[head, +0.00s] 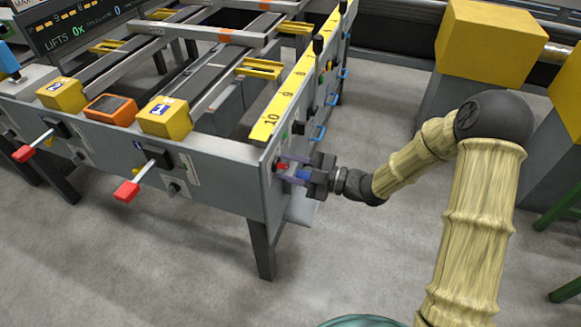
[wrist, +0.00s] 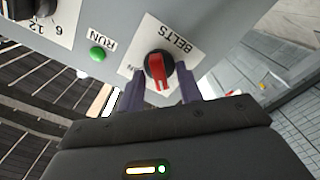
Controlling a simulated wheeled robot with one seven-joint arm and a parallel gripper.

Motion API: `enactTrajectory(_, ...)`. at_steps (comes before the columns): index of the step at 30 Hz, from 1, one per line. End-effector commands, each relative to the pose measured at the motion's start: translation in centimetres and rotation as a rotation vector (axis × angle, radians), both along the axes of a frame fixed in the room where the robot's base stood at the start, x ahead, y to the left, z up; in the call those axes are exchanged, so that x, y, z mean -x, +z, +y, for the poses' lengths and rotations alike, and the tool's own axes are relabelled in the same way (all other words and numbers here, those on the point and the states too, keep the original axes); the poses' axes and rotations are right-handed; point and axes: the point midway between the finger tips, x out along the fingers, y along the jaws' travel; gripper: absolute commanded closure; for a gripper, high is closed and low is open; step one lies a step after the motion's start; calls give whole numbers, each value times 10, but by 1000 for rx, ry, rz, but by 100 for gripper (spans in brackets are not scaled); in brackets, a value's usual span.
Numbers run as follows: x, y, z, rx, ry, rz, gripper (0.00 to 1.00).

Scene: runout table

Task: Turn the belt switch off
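The belt switch (wrist: 159,69) is a red rotary knob on a black round base, on a grey panel under the label "BELTS". In the wrist view its red bar points down the picture, toward my gripper. In the head view it is a small red spot (head: 281,166) on the end panel of the table. My gripper (wrist: 162,92) is open, with its purple fingers on either side of the knob; I cannot tell whether they touch it. In the head view my gripper (head: 295,172) is at the panel. Lettering below the knob is partly hidden by a finger.
A green light (wrist: 97,53) labelled "RUN" sits left of the switch. Red-tipped levers (head: 127,191) stick out of the table's front side. Blue handles (head: 319,131) line the panel farther back. A yellow block (head: 489,40) on a grey stand is behind my arm.

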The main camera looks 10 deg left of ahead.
Motion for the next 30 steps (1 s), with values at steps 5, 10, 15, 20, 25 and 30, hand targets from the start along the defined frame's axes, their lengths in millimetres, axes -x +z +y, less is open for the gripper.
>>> enactTrajectory(5, 0, 1, 0, -1, 1, 0, 65)
enactTrajectory(10, 0, 1, -7, -1, -1, 0, 65)
enactTrajectory(15, 2, 2, -31, -1, -4, 1, 65)
enactTrajectory(20, 4, 2, -63, 0, -4, 2, 65)
enactTrajectory(25, 7, 2, -97, 0, -5, 2, 65)
enactTrajectory(30, 9, 2, -131, 1, -5, 1, 65)
